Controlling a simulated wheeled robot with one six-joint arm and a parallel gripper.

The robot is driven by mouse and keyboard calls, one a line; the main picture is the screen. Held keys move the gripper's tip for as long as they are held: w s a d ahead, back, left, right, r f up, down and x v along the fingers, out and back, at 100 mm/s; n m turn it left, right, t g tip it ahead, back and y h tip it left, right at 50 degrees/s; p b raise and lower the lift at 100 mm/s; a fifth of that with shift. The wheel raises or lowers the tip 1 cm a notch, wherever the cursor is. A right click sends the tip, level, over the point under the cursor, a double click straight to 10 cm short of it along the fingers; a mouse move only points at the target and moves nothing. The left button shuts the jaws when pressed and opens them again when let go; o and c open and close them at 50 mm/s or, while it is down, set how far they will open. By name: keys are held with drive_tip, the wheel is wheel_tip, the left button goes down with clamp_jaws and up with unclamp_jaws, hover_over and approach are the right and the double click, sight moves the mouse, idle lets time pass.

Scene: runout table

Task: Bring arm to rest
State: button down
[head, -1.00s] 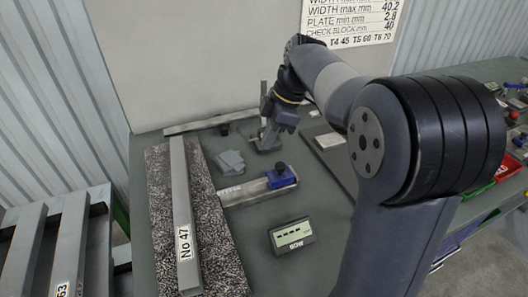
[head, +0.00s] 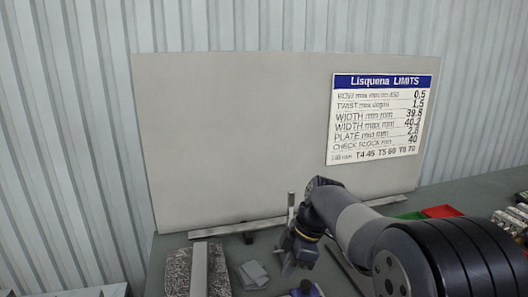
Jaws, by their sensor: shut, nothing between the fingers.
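My arm reaches from the lower right over the table in the head view. My gripper (head: 290,262) hangs low over the table, pointing down. It is shut with nothing held. It is beside the grey metal plates (head: 252,274), which lie to its left. Under it, at the bottom edge, part of a blue clamp-like part (head: 306,289) shows. The lower part of the table is cut off by the frame.
A speckled mat (head: 177,273) with a long grey bar (head: 199,268) lies at left. A metal rail (head: 238,227) runs along the back. A pale panel (head: 230,140) with a limits sign (head: 378,118) stands behind. Green and red trays (head: 441,211) are at right.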

sight(297, 293)
drive_tip(key=x, duration=0.3)
drive_tip(key=shift+f, duration=0.25)
drive_tip(key=shift+w+d+f, duration=0.1)
drive_tip(key=shift+d, duration=1.65)
